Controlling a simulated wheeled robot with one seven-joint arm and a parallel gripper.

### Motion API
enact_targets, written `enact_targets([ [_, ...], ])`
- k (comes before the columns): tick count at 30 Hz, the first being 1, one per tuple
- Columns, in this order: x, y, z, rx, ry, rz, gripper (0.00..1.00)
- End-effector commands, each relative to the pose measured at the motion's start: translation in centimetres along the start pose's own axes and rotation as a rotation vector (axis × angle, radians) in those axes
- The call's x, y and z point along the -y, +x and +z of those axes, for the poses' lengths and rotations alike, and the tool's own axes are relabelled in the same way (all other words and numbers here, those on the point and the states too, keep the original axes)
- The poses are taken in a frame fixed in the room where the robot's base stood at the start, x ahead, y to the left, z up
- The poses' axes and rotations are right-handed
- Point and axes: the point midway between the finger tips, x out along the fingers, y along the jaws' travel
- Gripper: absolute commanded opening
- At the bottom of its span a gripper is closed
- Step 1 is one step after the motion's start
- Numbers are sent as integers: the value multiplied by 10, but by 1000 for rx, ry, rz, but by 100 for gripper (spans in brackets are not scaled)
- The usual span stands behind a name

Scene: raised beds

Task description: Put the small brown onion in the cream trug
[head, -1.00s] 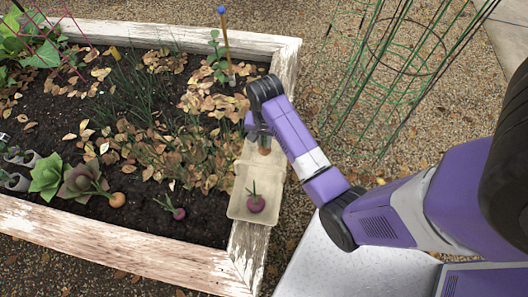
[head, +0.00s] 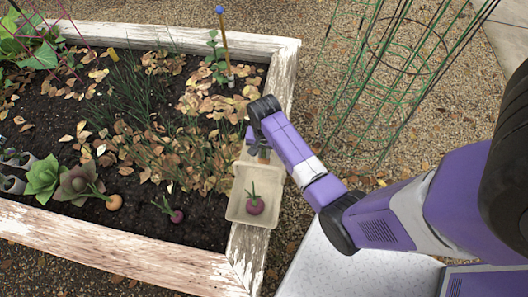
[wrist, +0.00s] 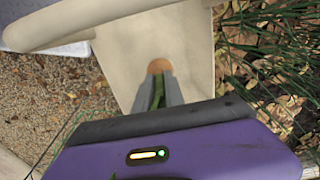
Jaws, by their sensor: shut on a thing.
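My gripper (head: 259,151) is shut on the small brown onion (head: 264,158) at the far end of the cream trug (head: 232,210). In the wrist view the onion (wrist: 159,66) shows as a round brown end beyond the grey fingers (wrist: 159,88), with its green leaves between them. The cream surface of the trug (wrist: 125,60) fills the view behind it. I cannot tell how far the onion is above the trug or whether it is past the rim. A purple-red onion (head: 255,205) with green leaves lies in the trug.
The trug stands on the whitewashed timber edge (head: 246,255) of the raised bed. Another brownish onion (head: 115,202) and a red onion (head: 176,216) lie on the soil. Dry leafy plants (head: 165,155) are left of my gripper. A green wire cage (head: 400,75) stands on the gravel.

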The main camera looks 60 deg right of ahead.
Motion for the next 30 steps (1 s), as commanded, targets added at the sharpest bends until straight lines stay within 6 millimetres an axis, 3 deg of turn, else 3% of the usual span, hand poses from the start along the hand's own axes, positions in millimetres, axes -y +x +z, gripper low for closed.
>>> enact_targets([
  [14, 0, 10, 0, 0, 0, 0, 0],
  [15, 0, 10, 0, 0, 0, 0, 22],
  [17, 0, 10, 0, 0, 0, 0, 34],
  [30, 0, 3, 0, 0, 0, 0, 36],
])
